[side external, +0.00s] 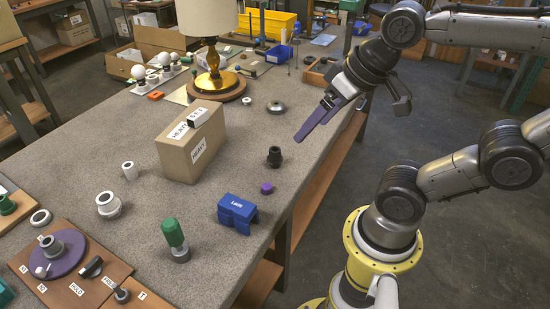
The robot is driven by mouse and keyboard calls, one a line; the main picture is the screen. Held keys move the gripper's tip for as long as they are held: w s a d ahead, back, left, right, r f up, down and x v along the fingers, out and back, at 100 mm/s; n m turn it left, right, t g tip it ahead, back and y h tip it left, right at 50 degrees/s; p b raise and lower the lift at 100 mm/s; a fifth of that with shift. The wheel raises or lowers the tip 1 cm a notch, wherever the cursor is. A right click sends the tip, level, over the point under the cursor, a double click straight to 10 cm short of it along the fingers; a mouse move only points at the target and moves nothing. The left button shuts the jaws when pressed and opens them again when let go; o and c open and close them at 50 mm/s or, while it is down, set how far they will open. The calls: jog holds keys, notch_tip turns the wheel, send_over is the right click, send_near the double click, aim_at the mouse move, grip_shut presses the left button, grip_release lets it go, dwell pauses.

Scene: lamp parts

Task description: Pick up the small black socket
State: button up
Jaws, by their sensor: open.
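The small black socket (274,157) stands upright on the grey table, right of the cardboard box and near the table's right edge. My gripper (303,135) has long purple fingers. It hangs above and to the right of the socket, apart from it and empty. The fingers point down and left, and they overlap in this view, so the gap between them is hard to see; the gripper is open.
A cardboard box (190,144) marked HEAVY stands left of the socket. A purple cap (267,188) and a blue block (237,213) lie in front of it. A grey ring (276,107) lies behind. A lamp (212,70) stands farther back. Bare table surrounds the socket.

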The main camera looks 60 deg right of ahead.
jog(key=w+d+m+g, duration=0.2)
jog(key=w+d+m, duration=0.15)
jog(key=w, duration=0.35)
jog(key=m+g, duration=0.4)
jog(key=m, duration=0.1)
send_over(275, 154)
notch_tip(275, 154, down, 11)
jog(key=f, duration=0.7)
jog(key=shift+d+f, duration=0.35)
jog(key=shift+w+d+f, duration=0.15)
jog(key=shift+w+f, duration=0.05)
jog(key=shift+f, duration=1.2)
jog(key=shift+w+d+f, duration=0.15)
jog(key=shift+f, duration=1.2)
grip_shut()
jog(key=shift+r, duration=0.15)
